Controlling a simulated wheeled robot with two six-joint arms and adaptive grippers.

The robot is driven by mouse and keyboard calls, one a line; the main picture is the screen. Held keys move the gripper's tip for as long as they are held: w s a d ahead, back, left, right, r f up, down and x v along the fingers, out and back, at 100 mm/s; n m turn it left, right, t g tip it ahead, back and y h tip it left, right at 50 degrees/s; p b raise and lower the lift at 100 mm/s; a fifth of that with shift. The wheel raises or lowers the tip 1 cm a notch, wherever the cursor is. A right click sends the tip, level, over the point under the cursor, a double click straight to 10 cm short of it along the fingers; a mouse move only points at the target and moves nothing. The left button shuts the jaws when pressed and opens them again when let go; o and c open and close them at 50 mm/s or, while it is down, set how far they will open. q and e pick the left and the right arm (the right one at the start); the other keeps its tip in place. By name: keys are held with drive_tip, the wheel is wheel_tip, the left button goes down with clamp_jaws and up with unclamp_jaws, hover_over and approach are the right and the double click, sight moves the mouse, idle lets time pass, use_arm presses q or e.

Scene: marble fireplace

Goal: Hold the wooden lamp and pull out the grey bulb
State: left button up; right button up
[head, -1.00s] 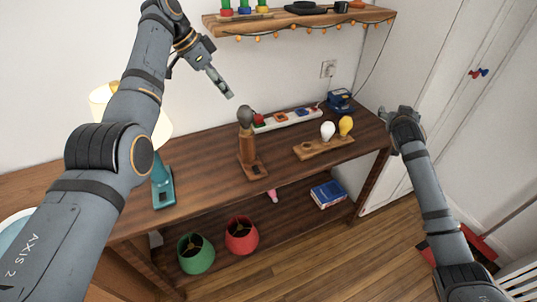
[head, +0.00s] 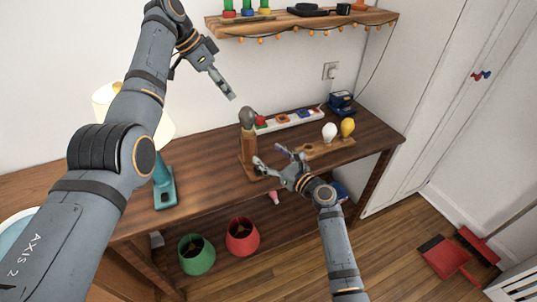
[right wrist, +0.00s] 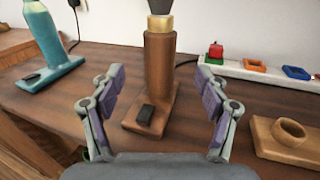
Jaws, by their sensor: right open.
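The wooden lamp (head: 247,150) stands upright on the dark table, with the grey bulb (head: 247,117) seated in its top. In the right wrist view the lamp's brown post (right wrist: 158,70) and base with a dark switch stand straight ahead, and only the bulb's lower end (right wrist: 160,6) shows at the top edge. My right gripper (head: 268,158) is open in front of the lamp; in the right wrist view its fingers (right wrist: 161,98) are on either side of the post, apart from it. My left gripper (head: 226,88) is above and left of the bulb, empty; its jaw gap is not clear.
A teal lamp (head: 163,190) with a lit shade stands at left. A wooden holder (head: 340,145) with a white bulb (head: 329,132) and yellow bulb (head: 347,127) is at right. A white power strip (head: 290,119) lies behind. A shelf (head: 300,22) hangs above.

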sight(254, 143)
drive_tip(key=x, duration=1)
drive_tip(key=shift+w+a, duration=0.15)
drive_tip(key=shift+c, duration=0.4)
